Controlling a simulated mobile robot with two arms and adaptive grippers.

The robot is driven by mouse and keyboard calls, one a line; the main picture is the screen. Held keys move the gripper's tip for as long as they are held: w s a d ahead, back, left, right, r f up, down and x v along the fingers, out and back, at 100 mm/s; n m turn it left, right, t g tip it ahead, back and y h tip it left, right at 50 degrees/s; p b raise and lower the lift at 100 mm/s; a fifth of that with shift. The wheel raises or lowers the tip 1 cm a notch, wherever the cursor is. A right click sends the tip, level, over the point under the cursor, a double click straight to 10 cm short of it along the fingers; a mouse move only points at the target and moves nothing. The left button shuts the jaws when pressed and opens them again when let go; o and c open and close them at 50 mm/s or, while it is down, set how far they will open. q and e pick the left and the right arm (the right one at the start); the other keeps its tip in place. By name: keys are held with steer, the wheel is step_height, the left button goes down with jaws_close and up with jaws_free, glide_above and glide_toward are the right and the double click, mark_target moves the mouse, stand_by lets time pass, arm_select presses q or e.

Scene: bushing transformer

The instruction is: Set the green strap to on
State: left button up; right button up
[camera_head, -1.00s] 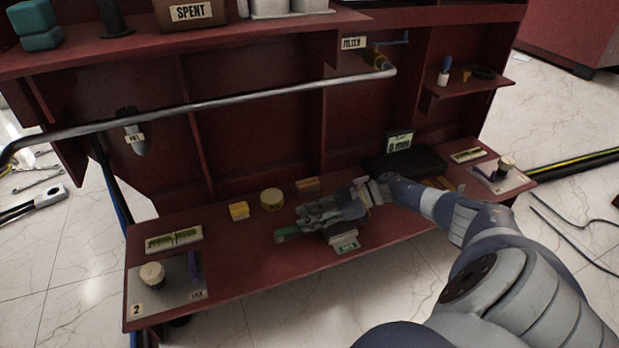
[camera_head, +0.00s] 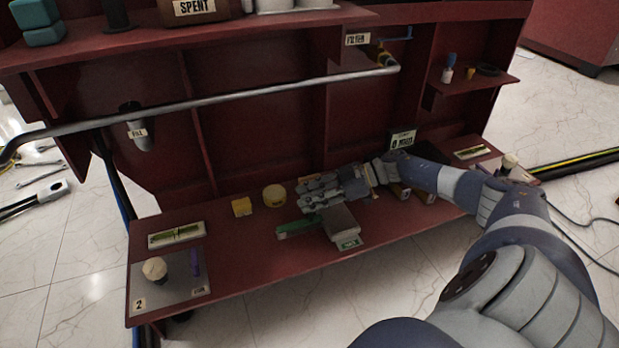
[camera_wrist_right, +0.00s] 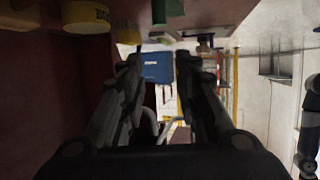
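The green strap (camera_head: 298,225) is a flat green bar on the low red shelf, beside a grey block (camera_head: 342,222) with a small label on its front. My right gripper (camera_head: 305,193) is just behind and above the strap, its fingers pointing left and apart from it. In the right wrist view the two fingers (camera_wrist_right: 160,62) stand apart with nothing between them. A green piece (camera_wrist_right: 168,8), likely the strap, shows at the top edge of that view, beyond the fingertips. My left gripper is not in view.
A yellow block (camera_head: 241,207) and a round tan cap (camera_head: 274,196) stand left of the gripper. A grey plate (camera_head: 170,285) with a knob is at the shelf's left end. A grey pipe (camera_head: 250,96) crosses above. The shelf front between plate and strap is clear.

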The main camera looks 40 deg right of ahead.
steer(key=shift+r, duration=1.85)
steer(key=shift+a, duration=0.1)
